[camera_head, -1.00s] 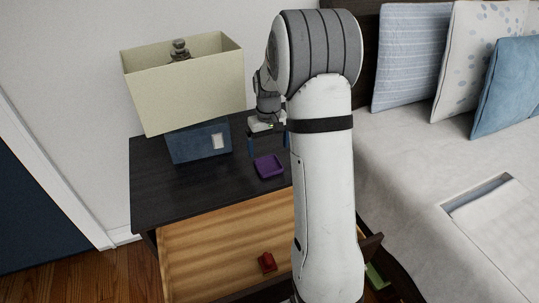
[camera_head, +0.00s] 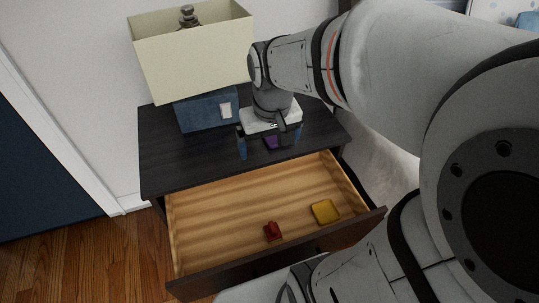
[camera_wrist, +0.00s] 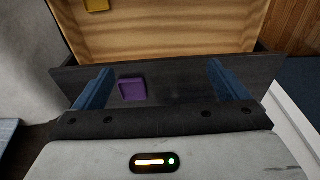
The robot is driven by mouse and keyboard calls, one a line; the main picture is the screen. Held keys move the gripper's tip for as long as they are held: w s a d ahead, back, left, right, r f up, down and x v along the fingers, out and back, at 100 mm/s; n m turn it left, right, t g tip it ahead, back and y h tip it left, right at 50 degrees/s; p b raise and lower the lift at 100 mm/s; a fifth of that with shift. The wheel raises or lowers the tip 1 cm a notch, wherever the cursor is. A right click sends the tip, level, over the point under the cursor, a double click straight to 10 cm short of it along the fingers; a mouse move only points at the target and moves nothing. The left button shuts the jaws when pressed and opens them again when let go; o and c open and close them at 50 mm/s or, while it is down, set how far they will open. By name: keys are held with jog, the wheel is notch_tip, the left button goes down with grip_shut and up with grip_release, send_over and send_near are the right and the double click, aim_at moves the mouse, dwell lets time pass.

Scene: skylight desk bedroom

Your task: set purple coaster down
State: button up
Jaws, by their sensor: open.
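The purple coaster (camera_head: 271,143) lies on the dark top of the nightstand (camera_head: 178,165), partly hidden behind my gripper in the head view. In the wrist view the coaster (camera_wrist: 133,89) lies flat between the lines of the two blue fingers, nearer the left one, and neither finger touches it. My gripper (camera_head: 268,148) is open and empty above the nightstand top. Its spread fingers (camera_wrist: 161,86) also show in the wrist view.
The open wooden drawer (camera_head: 205,225) below holds a red object (camera_head: 272,231) and a yellow square (camera_head: 325,211). A lampshade (camera_head: 195,60) over a blue box-shaped base (camera_head: 207,108) stands at the back left. The nightstand's front left top is clear.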

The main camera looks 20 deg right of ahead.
jog(key=s+a+f, duration=0.1)
jog(key=s, duration=0.4)
jog(key=shift+s, duration=0.4)
jog(key=shift+a, duration=0.1)
